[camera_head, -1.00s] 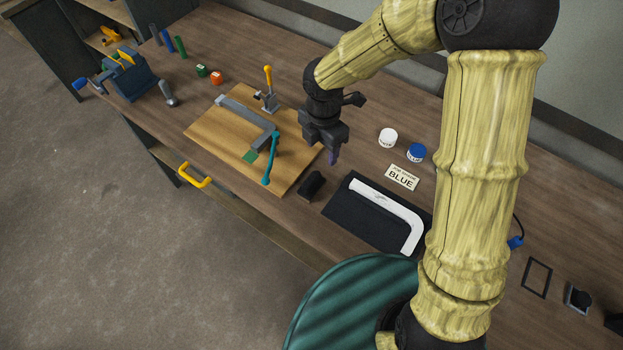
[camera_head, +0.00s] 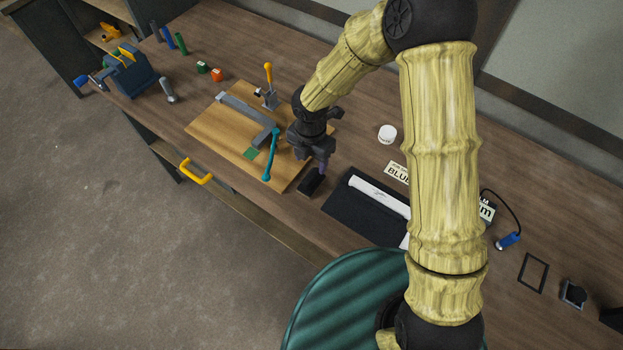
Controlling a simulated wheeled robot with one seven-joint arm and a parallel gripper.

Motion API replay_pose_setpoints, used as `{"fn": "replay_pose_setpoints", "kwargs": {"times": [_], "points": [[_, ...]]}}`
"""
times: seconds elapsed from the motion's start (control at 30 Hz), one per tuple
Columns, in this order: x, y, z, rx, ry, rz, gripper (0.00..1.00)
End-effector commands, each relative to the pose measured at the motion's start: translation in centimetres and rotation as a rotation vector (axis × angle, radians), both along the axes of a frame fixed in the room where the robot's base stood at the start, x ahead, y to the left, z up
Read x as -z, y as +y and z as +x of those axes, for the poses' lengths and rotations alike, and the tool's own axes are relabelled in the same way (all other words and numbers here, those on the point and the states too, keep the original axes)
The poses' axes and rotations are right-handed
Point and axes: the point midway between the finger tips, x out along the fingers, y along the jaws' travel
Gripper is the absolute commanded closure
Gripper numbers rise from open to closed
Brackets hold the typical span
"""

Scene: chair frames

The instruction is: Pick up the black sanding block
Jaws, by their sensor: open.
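The black sanding block (camera_head: 311,182) lies on the brown bench between the wooden board and the black mat, near the bench's front edge. My gripper (camera_head: 318,166) points down just above and behind the block. It is open, and its fingers overlap the block's far end in the picture. I cannot tell whether a finger touches it. Nothing is seen held in the gripper.
The black mat (camera_head: 345,208) with a white bent part (camera_head: 379,193) lies at right. A white jar (camera_head: 387,134) stands behind.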

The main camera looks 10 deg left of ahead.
Motion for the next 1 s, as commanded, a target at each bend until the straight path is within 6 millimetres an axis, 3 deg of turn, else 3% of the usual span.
{"fn": "replay_pose_setpoints", "kwargs": {"times": [0.3, 0.73, 1.0], "points": [[4.9, 0.0, -0.1, 0.001, 0.002, -0.001, 0.44], [5.4, 0.0, -0.1, 0.001, 0.001, -0.001, 0.44], [8.3, -0.3, -0.2, -0.001, 0.002, -0.003, 0.44]]}}
